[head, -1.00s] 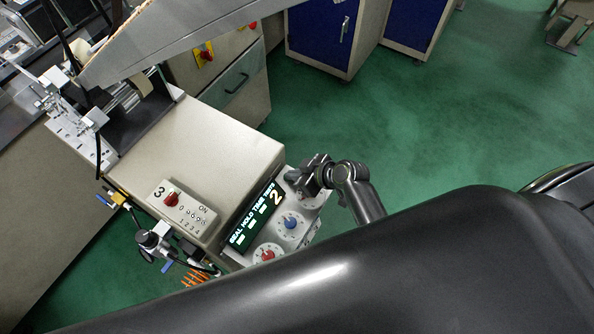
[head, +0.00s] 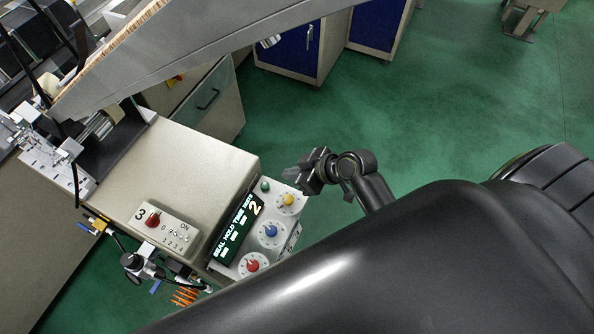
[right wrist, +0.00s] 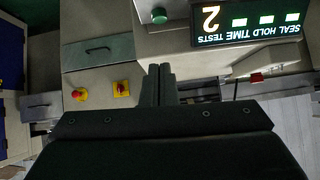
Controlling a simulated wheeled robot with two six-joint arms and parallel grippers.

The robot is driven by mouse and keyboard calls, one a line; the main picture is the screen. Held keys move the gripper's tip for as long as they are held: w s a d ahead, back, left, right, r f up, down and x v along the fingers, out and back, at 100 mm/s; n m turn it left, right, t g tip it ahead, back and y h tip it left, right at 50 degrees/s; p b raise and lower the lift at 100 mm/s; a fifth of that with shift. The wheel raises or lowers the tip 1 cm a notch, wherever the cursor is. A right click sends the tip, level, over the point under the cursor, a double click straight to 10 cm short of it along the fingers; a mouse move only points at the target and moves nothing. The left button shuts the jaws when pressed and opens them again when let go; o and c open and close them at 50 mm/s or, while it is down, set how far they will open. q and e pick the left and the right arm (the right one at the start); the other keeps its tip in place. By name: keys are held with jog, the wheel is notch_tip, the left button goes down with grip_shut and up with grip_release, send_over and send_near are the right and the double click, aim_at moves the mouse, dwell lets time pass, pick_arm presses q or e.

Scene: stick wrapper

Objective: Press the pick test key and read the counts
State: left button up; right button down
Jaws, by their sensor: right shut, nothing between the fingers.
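A sloped control panel (head: 283,228) on the beige machine carries a small green key (head: 265,186), which also shows in the right wrist view (right wrist: 159,15). Beside the key, a dark display (head: 237,229) reads SEAL HOLD TIME TESTS, with a yellow 2 at the TESTS end and plain white blocks under the other words. The display appears upside down in the right wrist view (right wrist: 247,22). My right gripper (head: 292,174) is shut and empty, just right of the green key and apart from it. My left gripper is not in view.
Yellow (head: 285,199), blue (head: 270,231) and red (head: 252,265) dials line the panel. A metal chute (head: 190,50) crosses above. Green floor (head: 420,110) is open to the right.

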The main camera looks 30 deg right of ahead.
jog(key=shift+v, duration=0.9)
jog(key=s+d+r+m+g+h, duration=0.1)
jog(key=s+d+m+g+h, duration=0.1)
jog(key=s+d+m+h, duration=0.5)
jog(key=s+d+r+m+g+h, duration=0.15)
jog(key=s+d, duration=0.25)
jog(key=s, duration=0.8)
notch_tip(320, 180, down, 26)
jog(key=d+g, duration=0.2)
jog(key=s+a+f+y, duration=0.1)
jog(key=s+f, duration=1.3)
jog(key=shift+s+a+f+n+g, duration=0.3)
jog(key=shift+s+n+g, duration=0.05)
jog(key=shift+s, duration=0.05)
